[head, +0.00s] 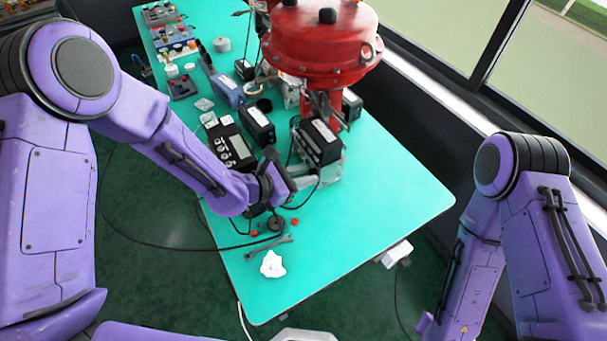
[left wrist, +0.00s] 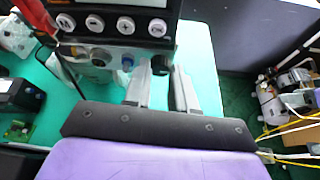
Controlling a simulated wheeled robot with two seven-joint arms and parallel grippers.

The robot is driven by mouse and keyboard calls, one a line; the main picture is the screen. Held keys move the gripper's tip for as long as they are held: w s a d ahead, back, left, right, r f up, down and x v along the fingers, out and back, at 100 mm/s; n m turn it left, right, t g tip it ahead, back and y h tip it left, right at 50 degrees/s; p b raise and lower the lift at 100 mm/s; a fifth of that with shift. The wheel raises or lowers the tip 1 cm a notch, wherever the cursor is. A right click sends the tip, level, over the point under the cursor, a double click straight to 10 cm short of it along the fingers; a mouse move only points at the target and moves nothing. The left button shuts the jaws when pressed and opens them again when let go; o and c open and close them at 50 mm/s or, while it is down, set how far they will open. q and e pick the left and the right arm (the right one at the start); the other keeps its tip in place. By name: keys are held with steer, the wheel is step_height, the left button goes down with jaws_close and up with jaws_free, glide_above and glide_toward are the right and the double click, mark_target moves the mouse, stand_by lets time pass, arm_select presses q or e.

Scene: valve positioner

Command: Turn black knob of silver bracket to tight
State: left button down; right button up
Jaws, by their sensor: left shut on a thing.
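The silver bracket (head: 329,171) sits under the black positioner box (head: 318,145), in front of the red actuator. A small black knob (left wrist: 160,65) shows between the tips of my left gripper (left wrist: 161,78). My left gripper (head: 284,183) also shows in the head view, at the near left side of the bracket, shut on the knob. The fingers partly hide the knob, and its turn position cannot be read. My right gripper is outside both views.
The red actuator (head: 322,45) rises behind the positioner. The table's right front is clear.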

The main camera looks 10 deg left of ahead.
arm_select(q)
steer(key=shift+s+d+f+m+t+y+b, duration=0.15)
steer(key=shift+m+t+y+b, duration=0.2)
steer(key=shift+m+t+b, duration=0.65)
steer(key=shift+s+d+m+t+y+b, duration=0.1)
steer(key=shift+m+t+y+b, duration=0.4)
steer(key=shift+m, duration=0.9)
steer(key=c, duration=1.2)
jaws_free()
steer(key=shift+a, duration=0.1)
